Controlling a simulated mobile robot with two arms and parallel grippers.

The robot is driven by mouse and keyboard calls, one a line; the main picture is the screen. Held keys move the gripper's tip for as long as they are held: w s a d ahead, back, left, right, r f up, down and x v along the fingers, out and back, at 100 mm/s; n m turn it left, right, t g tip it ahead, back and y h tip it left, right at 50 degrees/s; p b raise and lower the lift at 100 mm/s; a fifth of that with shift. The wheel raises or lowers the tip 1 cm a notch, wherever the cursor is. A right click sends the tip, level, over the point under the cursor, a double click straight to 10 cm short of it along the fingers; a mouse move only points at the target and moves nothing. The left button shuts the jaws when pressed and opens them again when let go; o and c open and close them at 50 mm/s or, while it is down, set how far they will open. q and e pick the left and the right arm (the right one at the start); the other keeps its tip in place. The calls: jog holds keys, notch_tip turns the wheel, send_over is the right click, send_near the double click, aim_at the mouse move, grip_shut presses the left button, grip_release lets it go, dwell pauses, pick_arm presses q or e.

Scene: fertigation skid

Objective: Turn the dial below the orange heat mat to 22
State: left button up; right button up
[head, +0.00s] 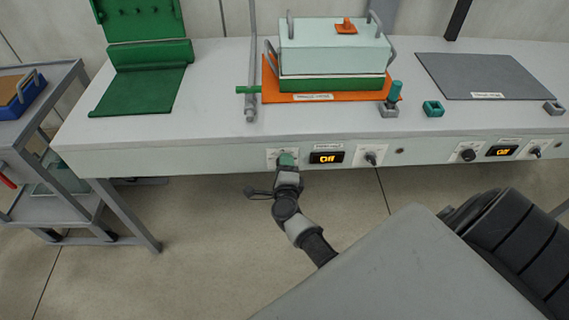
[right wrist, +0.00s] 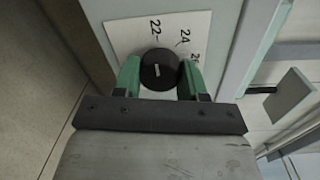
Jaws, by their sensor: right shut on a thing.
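The orange heat mat (head: 350,97) lies on the bench under a white and green box. Below it, on the bench's front face, my right gripper (head: 287,160) covers the left dial. My left gripper is not in view.
A display (head: 326,157) right of the dial reads "Off", with a switch knob (head: 371,157) beyond it. Another dial (head: 467,155) and display (head: 502,150) sit farther right, below a grey mat (head: 490,75). A cart (head: 40,150) stands left.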

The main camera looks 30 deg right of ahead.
dwell(0.3)
jog(key=o, duration=0.9)
jog(key=v, duration=1.1)
jog(key=shift+f, duration=0.1)
